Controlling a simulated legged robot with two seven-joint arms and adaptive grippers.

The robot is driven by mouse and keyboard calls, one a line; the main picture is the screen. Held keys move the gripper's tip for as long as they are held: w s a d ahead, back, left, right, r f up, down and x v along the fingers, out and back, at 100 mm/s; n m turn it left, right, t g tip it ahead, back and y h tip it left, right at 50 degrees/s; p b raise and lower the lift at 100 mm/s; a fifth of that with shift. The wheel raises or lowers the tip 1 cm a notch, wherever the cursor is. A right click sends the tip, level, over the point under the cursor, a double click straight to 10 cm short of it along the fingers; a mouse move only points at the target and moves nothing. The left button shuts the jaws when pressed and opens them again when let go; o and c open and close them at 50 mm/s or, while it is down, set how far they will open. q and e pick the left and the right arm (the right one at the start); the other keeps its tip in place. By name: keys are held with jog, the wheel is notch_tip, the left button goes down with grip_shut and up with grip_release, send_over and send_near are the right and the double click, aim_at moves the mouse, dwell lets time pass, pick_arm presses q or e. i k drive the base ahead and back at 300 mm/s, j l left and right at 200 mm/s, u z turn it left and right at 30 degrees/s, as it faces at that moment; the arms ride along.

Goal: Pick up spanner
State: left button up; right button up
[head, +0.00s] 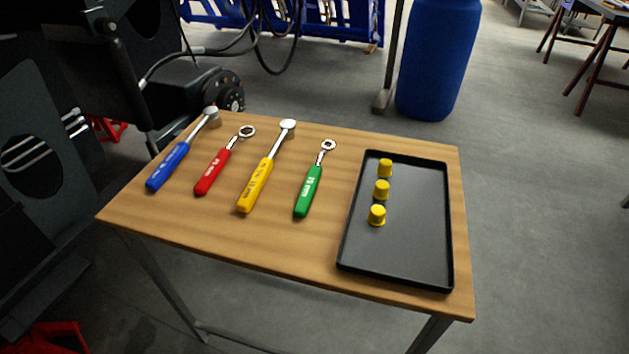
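Several spanners with coloured handles lie apart in a row on a wooden table (215,238) in the head view. The blue-handled one (168,167) is at the far left, with a round metal head. The red-handled one (212,171) has a ring end. The yellow-handled one (256,185) has a round head and is the longest-looking. The green-handled one (308,191) has a ring end and lies nearest the tray. All point their metal ends toward the far side of the table. Neither of my grippers is in view.
A black tray (418,250) with three yellow caps (382,190) sits on the table's right side. Dark machinery (90,70) stands close to the table's left. A blue barrel (436,60) stands behind. The table's front left is clear.

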aim_at(301, 208)
jog(key=i+j, duration=0.15)
jog(key=j, duration=0.15)
jog(key=i+j, duration=0.15)
jog(key=j, duration=0.2)
jog(key=i+j, duration=0.15)
jog(key=j, duration=0.15)
jog(key=i+j+z, duration=0.1)
jog(key=j, duration=0.2)
jog(key=i+j, duration=0.2)
jog(key=j, duration=0.15)
